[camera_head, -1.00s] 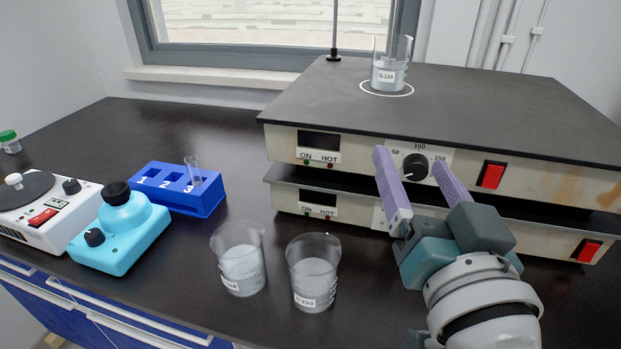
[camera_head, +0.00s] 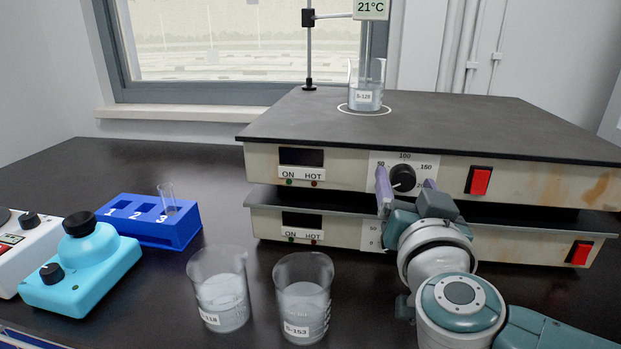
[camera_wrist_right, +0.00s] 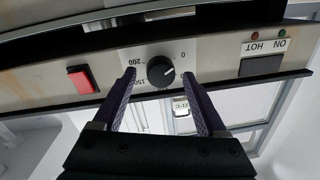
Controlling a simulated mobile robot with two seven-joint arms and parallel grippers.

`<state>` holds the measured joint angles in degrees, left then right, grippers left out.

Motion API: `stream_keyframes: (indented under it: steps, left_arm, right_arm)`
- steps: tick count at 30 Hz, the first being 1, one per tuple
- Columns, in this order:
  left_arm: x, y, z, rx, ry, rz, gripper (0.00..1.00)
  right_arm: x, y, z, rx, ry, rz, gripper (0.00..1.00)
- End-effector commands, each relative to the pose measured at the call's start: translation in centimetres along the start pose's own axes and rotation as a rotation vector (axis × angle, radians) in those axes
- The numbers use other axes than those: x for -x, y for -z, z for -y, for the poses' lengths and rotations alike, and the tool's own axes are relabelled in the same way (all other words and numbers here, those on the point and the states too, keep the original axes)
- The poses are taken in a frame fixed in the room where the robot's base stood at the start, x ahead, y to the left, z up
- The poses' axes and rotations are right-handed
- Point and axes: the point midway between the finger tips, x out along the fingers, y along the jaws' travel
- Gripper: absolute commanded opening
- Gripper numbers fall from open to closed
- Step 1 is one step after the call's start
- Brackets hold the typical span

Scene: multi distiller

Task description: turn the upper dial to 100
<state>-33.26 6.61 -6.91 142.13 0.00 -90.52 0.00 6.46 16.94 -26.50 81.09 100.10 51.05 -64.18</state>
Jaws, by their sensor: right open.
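The upper dial (camera_head: 403,177) is a round black knob on the front of the upper hot plate (camera_head: 340,170). Its scale has 100 at the top, and its white mark points to the lower left, on the low side. My right gripper (camera_head: 406,182) is open, with one purple finger at each side of the dial. In the right wrist view the dial (camera_wrist_right: 160,71) lies between the fingertips (camera_wrist_right: 159,76), with small gaps on both sides. The fingers partly hide the scale. My left gripper is out of view.
The lower hot plate (camera_head: 330,228) sits directly beneath, its dial hidden by my gripper. Red switches (camera_head: 479,180) are to the right. A beaker (camera_head: 366,95) stands on top. Two beakers (camera_head: 218,292) (camera_head: 302,300), a blue rack (camera_head: 150,228) and a cyan device (camera_head: 80,265) stand left.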

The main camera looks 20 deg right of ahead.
Motion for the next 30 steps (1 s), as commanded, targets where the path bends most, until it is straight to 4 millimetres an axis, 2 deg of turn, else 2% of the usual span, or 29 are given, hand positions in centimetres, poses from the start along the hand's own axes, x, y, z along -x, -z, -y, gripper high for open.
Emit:
stream_keyframes:
  steps: [7, 27, 30]
  left_arm:
    - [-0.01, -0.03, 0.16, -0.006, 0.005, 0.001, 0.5]
    - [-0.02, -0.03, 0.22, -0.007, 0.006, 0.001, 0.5]
    - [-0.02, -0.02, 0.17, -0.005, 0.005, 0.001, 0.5]
  right_arm:
    - [-0.11, 0.03, 0.02, 0.0, 0.001, 0.0, 0.75]
    - [-0.07, 0.03, 0.03, 0.0, 0.001, 0.0, 0.0]
    - [-0.07, 0.03, 0.04, 0.0, 0.001, 0.0, 0.0]
